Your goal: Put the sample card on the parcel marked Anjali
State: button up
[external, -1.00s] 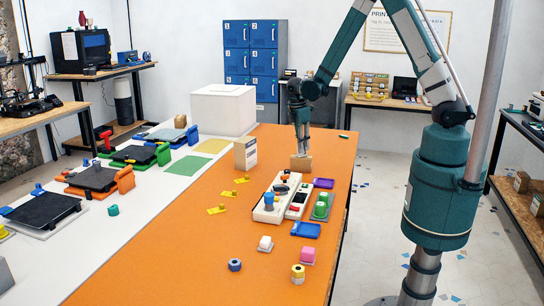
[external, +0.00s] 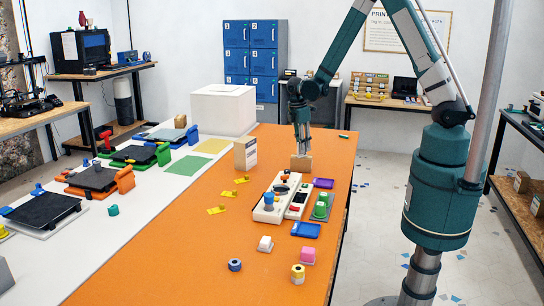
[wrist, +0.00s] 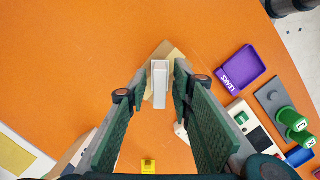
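My gripper (wrist: 162,84) points down over the orange table, with its two green fingers on either side of a thin white and grey upright piece (wrist: 160,75). This piece may be the sample card; I see no writing on it. A tan cardboard-like thing (wrist: 167,51) lies below and behind it. In the external view my gripper (external: 302,150) is just above a small tan block (external: 301,163). A tan parcel (external: 245,154) with a white label stands left of it; the name is too small to read. I cannot tell whether the fingers touch the white piece.
A purple tray (wrist: 240,68) lies right of my gripper. The white and grey device (external: 268,206), green stamps (external: 321,206) and blue tray (external: 306,230) are nearer the camera. Yellow pieces (external: 241,180) lie to the left. The table behind my gripper is mostly clear.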

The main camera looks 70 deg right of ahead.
notch_tip(320, 180, up, 12)
jog(key=w+a, duration=0.1)
jog(key=shift+a, duration=0.15)
dwell(0.6)
jog(key=shift+w, duration=0.1)
dwell(0.5)
jog(key=s+a+r+m+t, duration=0.2)
jog(key=s+a+r, duration=0.25)
jog(key=r, duration=0.25)
jog(key=s+a+r+m+t, duration=0.2)
jog(key=s+a+r, duration=0.1)
jog(key=a+r, duration=0.35)
jog(key=s+a+r+m+t+y, duration=0.1)
jog(key=s+a+r+m+t, duration=0.3)
jog(key=s+a+r, duration=0.3)
jog(key=shift+s+a+m, duration=0.5)
jog(key=shift+s+a, duration=1.35)
jog(key=shift+s, duration=1.6)
